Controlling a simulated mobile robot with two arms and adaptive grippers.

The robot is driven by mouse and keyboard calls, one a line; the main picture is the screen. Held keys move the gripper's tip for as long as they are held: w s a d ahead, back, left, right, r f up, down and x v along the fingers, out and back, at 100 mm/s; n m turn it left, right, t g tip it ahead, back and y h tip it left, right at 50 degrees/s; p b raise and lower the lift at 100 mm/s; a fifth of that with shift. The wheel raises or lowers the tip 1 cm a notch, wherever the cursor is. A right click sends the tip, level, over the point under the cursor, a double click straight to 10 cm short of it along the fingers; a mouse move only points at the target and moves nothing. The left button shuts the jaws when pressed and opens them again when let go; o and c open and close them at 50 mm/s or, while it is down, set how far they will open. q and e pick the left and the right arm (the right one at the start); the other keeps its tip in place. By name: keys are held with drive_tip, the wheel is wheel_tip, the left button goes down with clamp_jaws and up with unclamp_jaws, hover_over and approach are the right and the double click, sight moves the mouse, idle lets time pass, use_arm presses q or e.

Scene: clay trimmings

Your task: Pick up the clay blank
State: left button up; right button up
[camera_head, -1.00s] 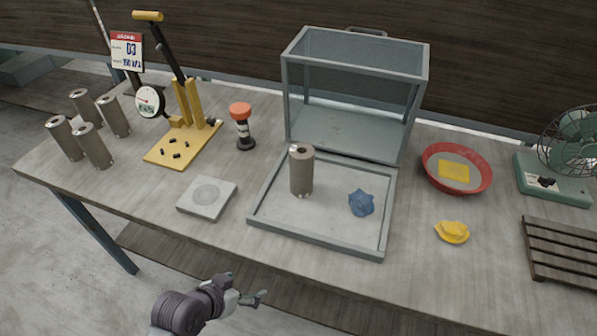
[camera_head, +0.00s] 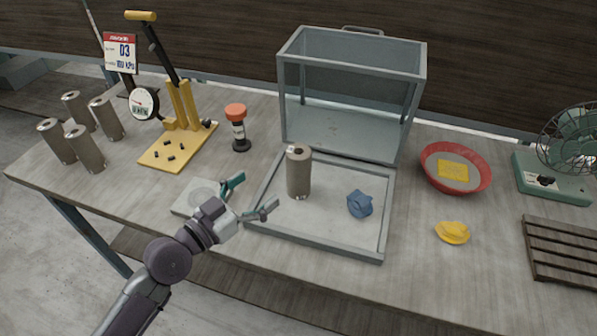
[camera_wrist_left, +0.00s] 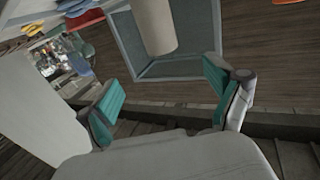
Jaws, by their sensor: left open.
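A grey-brown cylinder (camera_head: 299,174), which looks like the clay blank, stands upright in the left part of a shallow grey tray (camera_head: 318,246). Its top has a small dark mark or hole. My left gripper (camera_head: 252,195) is open and empty by the tray's left edge, its teal-padded fingers pointing toward the cylinder and apart from it. In the left wrist view, the cylinder (camera_wrist_left: 153,25) shows beyond and between the open fingers (camera_wrist_left: 162,78). My right gripper is not in view.
Several similar cylinders (camera_head: 85,150) stand at the far left. A blue lump (camera_head: 360,204) lies in the tray, with a glass-sided case (camera_head: 350,88) behind. My gripper partly covers a grey square plate (camera_head: 185,203). An orange-topped tool (camera_head: 237,128) stands behind the plate.

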sight(299, 155)
use_arm(q)
drive_tip(key=p+x, duration=0.1)
drive_tip(key=x, duration=0.3)
drive_tip(key=p+x, duration=0.1)
drive_tip(key=x, duration=0.3)
drive_tip(key=shift+w+r, duration=0.2)
drive_tip(key=shift+r, duration=0.05)
drive_tip(key=x, duration=0.3)
drive_tip(key=f+x, duration=0.1)
drive_tip(key=x, duration=0.1)
drive_tip(key=shift+w+d+p, duration=0.2)
drive_tip(key=shift+w+p, duration=0.05)
drive_tip(key=shift+p, duration=0.1)
drive_tip(key=shift+a, duration=0.1)
drive_tip(key=shift+c, duration=0.7)
clamp_jaws()
drive_tip(key=shift+r, duration=0.15)
